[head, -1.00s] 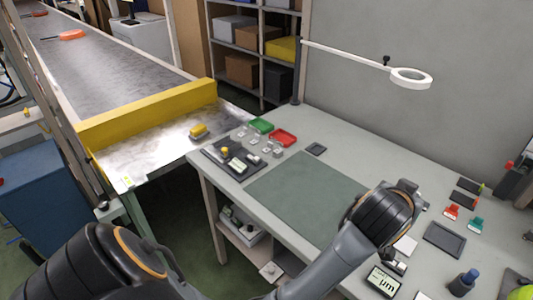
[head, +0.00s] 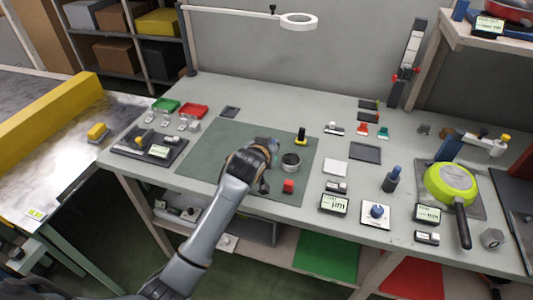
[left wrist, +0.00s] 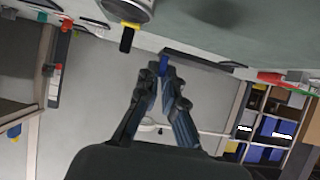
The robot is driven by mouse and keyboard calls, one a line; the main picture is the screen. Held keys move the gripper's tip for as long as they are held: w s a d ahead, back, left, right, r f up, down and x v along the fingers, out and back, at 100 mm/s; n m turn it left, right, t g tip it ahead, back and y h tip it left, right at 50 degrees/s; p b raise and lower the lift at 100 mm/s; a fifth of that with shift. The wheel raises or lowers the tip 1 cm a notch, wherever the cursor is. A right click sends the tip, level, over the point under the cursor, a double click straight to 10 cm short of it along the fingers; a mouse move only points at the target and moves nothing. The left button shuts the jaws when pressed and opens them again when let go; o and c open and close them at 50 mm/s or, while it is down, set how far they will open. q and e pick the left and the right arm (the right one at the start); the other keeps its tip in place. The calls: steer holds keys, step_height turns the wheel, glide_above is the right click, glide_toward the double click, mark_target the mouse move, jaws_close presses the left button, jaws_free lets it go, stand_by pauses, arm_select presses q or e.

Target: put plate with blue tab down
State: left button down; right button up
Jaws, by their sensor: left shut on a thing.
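My left gripper (head: 272,150) is over the right part of the green mat (head: 215,150) in the head view. In the left wrist view its fingertips (left wrist: 163,76) are closed on a blue tab (left wrist: 163,64). A dark thin plate (left wrist: 205,62) shows beside the tab, seen nearly edge-on. In the head view my gripper hides most of the held plate, and I cannot tell whether it touches the mat. My right gripper is not in view.
On the mat nearby are a yellow-tabbed black piece (head: 300,137), a round metal part (head: 291,162) and a red block (head: 289,186). The mat's left half is clear. A dark tray (head: 366,152) and a green pan (head: 451,184) lie to the right.

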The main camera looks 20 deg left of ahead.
arm_select(q)
steer(key=shift+w+a+f, duration=0.4)
steer(key=shift+w+f, duration=0.05)
steer(key=shift+f, duration=0.3)
steer(key=f, duration=0.2)
steer(key=a+f, duration=0.1)
steer(key=shift+w+f, duration=0.2)
steer(key=shift+f, duration=0.2)
steer(key=shift+d+f, duration=0.1)
steer(key=shift+d, duration=0.05)
steer(key=shift+f, duration=0.2)
steer(key=c, duration=1.5)
jaws_free()
